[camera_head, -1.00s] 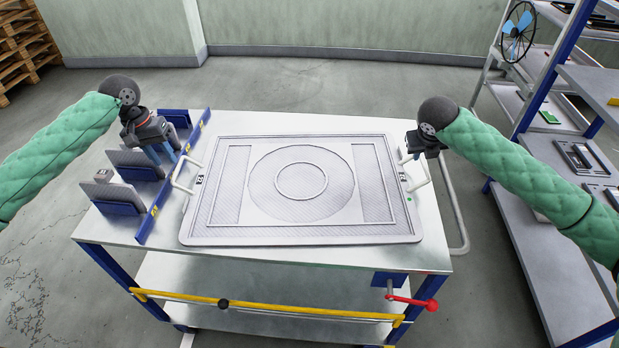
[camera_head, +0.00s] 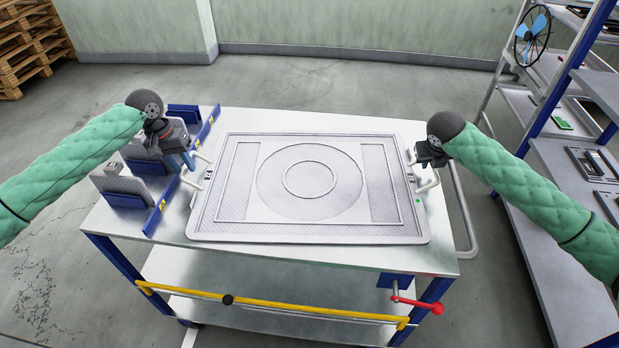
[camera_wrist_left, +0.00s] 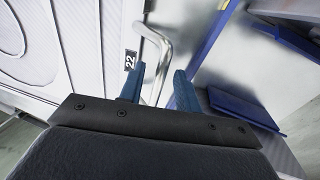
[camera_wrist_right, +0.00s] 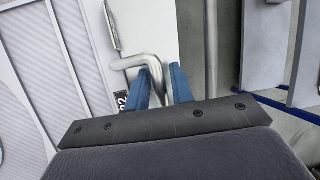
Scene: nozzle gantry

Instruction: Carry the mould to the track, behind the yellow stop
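The mould (camera_head: 246,232) is a large pale-grey flat plate with raised rings and a bent metal handle on each side. It lies flat on a trolley. My left gripper (camera_head: 190,163) is at its left handle (camera_head: 194,181); in the left wrist view the open fingers (camera_wrist_left: 159,82) stand either side of the handle (camera_wrist_left: 163,62), with gaps. My right gripper (camera_head: 422,163) is at the right handle (camera_head: 428,183); in the right wrist view its fingers (camera_wrist_right: 160,80) are close in on the handle (camera_wrist_right: 135,62). I cannot make out the track or yellow stop.
The trolley (camera_head: 300,253) has a yellow bar (camera_head: 290,310) and red-knobbed lever (camera_head: 437,308) in front. A shelf rack (camera_head: 575,160) stands at right. Pallets (camera_head: 28,45) are at back left; floor behind is clear.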

